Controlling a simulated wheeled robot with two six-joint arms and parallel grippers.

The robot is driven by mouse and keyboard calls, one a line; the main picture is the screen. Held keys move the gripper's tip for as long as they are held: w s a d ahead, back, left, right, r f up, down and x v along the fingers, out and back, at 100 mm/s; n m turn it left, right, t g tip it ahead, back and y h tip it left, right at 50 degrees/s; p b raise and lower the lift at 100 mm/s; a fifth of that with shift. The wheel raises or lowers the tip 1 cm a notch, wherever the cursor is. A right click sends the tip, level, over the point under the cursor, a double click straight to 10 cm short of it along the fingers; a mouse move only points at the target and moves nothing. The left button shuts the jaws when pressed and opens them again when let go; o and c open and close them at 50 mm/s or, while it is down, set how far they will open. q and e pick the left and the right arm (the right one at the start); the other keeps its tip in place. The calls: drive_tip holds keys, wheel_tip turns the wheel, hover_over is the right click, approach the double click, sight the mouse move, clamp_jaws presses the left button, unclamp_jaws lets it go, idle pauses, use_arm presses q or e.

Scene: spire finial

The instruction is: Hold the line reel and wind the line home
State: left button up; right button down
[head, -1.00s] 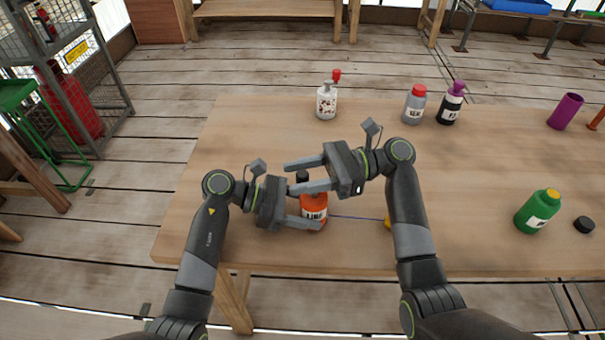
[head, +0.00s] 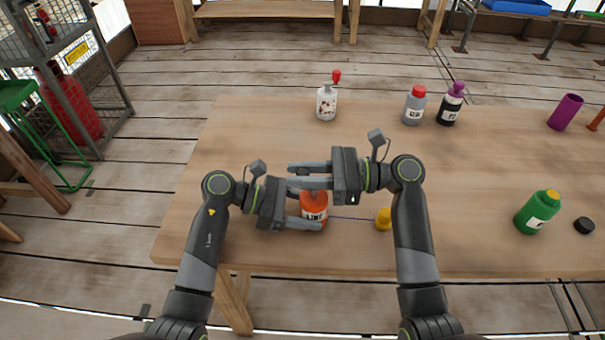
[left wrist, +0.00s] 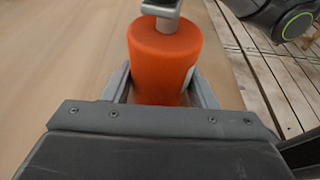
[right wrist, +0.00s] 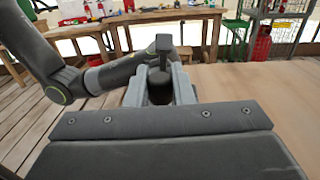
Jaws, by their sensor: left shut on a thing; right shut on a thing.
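The orange line reel (head: 315,206), with a white label, stands near the table's front edge. My left gripper (head: 306,208) is shut around its body, and the left wrist view shows the reel (left wrist: 165,60) between the fingers. My right gripper (head: 298,177) is just above the reel, shut on its dark top knob (right wrist: 160,88); the head view hides this knob behind the fingers. A thin blue line (head: 352,218) runs right from the reel to a small yellow piece (head: 384,219) on the table.
A white bottle (head: 326,104) with a red top, a grey bottle (head: 413,108) and a black bottle (head: 450,107) stand at the back. A green bottle (head: 537,213), a black cap (head: 584,225) and a purple cup (head: 565,112) are on the right. The left part of the table (head: 225,140) is clear.

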drive_tip(key=shift+w+d+m+t, duration=0.15)
drive_tip(key=shift+m+t, duration=0.6)
drive_tip(key=shift+t, duration=0.4)
drive_tip(key=shift+w+a+m+t, duration=0.1)
drive_tip(key=shift+m+t, duration=0.65)
drive_tip(key=shift+t, duration=0.4)
drive_tip(key=shift+h, duration=0.3)
drive_tip(key=c, duration=1.3)
unclamp_jaws()
drive_tip(key=shift+w, duration=0.1)
drive_tip(key=shift+d, duration=0.2)
drive_tip(key=v, duration=1.1)
drive_tip(key=shift+s+d+f, duration=0.1)
drive_tip(key=shift+s+d, duration=0.1)
drive_tip(key=shift+d, duration=0.15)
